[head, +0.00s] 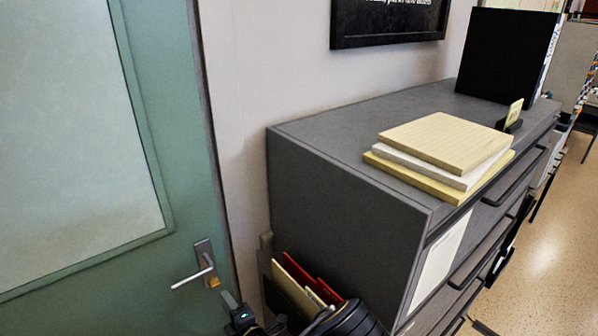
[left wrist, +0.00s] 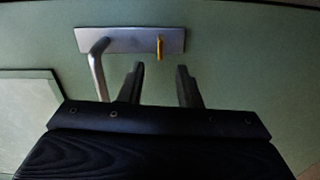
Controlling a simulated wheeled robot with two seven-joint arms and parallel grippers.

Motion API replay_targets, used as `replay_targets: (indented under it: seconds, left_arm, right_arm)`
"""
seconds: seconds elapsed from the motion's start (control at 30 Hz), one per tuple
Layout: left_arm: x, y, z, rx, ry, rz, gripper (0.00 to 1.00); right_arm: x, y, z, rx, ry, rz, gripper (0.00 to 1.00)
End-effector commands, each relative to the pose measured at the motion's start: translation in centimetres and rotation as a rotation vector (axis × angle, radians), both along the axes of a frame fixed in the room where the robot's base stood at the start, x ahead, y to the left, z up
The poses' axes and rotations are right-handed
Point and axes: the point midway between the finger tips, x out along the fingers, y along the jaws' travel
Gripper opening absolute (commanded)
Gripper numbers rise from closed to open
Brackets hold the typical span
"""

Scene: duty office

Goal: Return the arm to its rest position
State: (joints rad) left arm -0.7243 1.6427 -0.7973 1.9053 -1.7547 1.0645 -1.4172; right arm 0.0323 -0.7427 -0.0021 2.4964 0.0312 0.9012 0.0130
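My left gripper (head: 242,311) is at the bottom of the head view, just below and right of the door handle. In the left wrist view, its two dark fingers (left wrist: 160,72) are apart with nothing held between them. The silver lever handle (head: 194,276) is on the green door; it also shows in the left wrist view (left wrist: 97,65), left of the fingers. A small yellow-orange piece on the handle plate (head: 213,282) appears above the gap between the fingertips (left wrist: 160,47), apparently not gripped. My right gripper is not in view.
A dark grey cabinet (head: 340,195) stands right of the door (head: 165,130), with stacked pads (head: 445,140) and a black binder (head: 505,55) on top. Folders (head: 300,290) stand in a holder at its near side, close to my left arm. Open floor (head: 545,240) lies at right.

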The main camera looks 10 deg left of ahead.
Motion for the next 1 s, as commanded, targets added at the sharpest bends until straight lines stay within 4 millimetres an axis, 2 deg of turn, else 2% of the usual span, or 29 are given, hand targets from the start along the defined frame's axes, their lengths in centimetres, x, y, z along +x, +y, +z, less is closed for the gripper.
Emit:
replay_targets:
  seconds: [0.17, 0.3, 0.43, 0.57, 0.7, 0.97, 1.0]
  left_arm:
    - [-2.5, 2.4, 1.2, -0.206, -0.158, 0.205, 0.31]
    - [-7.0, 4.8, 2.2, -0.499, -0.422, 0.531, 0.31]
    - [-11.5, 5.3, 2.9, -0.747, -0.694, 0.856, 0.31]
    - [-15.2, 4.4, 3.7, -0.953, -0.97, 1.18, 0.31]
    - [-18.4, 2.4, 5.1, -1.128, -1.267, 1.532, 0.31]
    - [-22.3, -2.2, 9.6, -1.326, -1.78, 2.19, 0.31]
    - [-22.7, -2.9, 10.5, 1.263, 1.741, -2.156, 0.31]
  right_arm:
    - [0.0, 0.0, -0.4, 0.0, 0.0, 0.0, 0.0]
    - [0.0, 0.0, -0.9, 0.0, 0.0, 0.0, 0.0]
    - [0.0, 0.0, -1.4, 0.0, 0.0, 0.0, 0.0]
    - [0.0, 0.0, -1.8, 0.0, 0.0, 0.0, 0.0]
    - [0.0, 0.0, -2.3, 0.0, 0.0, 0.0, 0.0]
    - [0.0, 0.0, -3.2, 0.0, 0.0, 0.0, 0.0]
    - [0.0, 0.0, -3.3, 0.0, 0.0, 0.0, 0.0]
